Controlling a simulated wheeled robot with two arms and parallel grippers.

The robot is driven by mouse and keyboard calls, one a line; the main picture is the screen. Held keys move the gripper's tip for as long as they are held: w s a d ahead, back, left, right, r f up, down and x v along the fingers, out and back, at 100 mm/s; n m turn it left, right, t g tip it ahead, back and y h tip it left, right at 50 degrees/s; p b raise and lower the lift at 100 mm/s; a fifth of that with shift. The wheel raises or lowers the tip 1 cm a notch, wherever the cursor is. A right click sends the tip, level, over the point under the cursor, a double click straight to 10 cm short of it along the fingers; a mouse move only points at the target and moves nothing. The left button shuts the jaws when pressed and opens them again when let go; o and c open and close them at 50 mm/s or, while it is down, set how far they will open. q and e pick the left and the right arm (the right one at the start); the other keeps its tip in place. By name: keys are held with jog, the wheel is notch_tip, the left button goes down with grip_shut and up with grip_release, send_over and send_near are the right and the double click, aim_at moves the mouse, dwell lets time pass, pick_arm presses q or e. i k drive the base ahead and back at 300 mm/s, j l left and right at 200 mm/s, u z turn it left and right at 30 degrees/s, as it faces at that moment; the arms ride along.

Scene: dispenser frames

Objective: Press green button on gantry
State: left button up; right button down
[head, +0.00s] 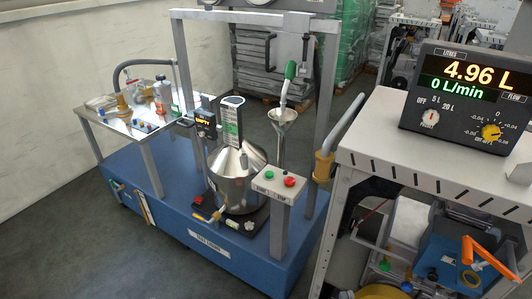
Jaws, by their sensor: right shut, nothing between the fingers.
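The green button (269,175) sits on a small grey control panel (279,187), left of a red button (289,182). The panel tops a post at the front right of the blue gantry base (212,245). A grey portal frame (177,60) rises from this base. A steel vessel (236,182) stands behind and left of the panel, with a steel funnel (283,117) above and behind it. Nothing visibly touches or covers the green button. I cannot make out either of my grippers in the head view.
A cabinet (365,155) stands close at the right, carrying a meter (465,90) that reads 4.96 L and 0 L/min. A side table (105,117) is at the left. Floor (150,265) in front left is clear.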

aim_at(268, 175)
jog(key=i+j+z, duration=0.1)
jog(key=j, duration=0.25)
jog(key=i+j+z, duration=0.15)
jog(key=i+j, duration=0.15)
jog(key=i+j+z, duration=0.1)
jog(key=j, duration=0.4)
jog(key=i+j+z, duration=0.15)
jog(key=j, duration=0.25)
jog(key=i+j+z, duration=0.1)
jog(key=j, duration=0.3)
jog(key=i, duration=0.05)
